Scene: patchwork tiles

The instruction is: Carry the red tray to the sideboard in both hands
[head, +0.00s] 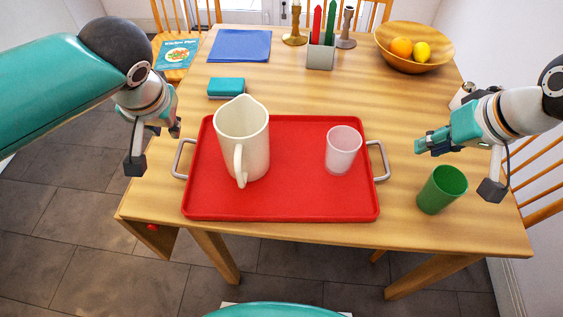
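The red tray (300,196) lies flat on the wooden table near its front edge. It has a metal handle at the left end (178,158) and one at the right end (381,160). A cream pitcher (255,130) stands on its left half and a frosted cup (342,151) on its right half. My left gripper (155,146) is open and empty, a little left of the left handle. My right gripper (457,167) is open and empty, apart from the right handle and to its right. I cannot make out a sideboard.
A green cup (441,189) stands on the table right of the tray, close to my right gripper. Chairs stand around the table.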

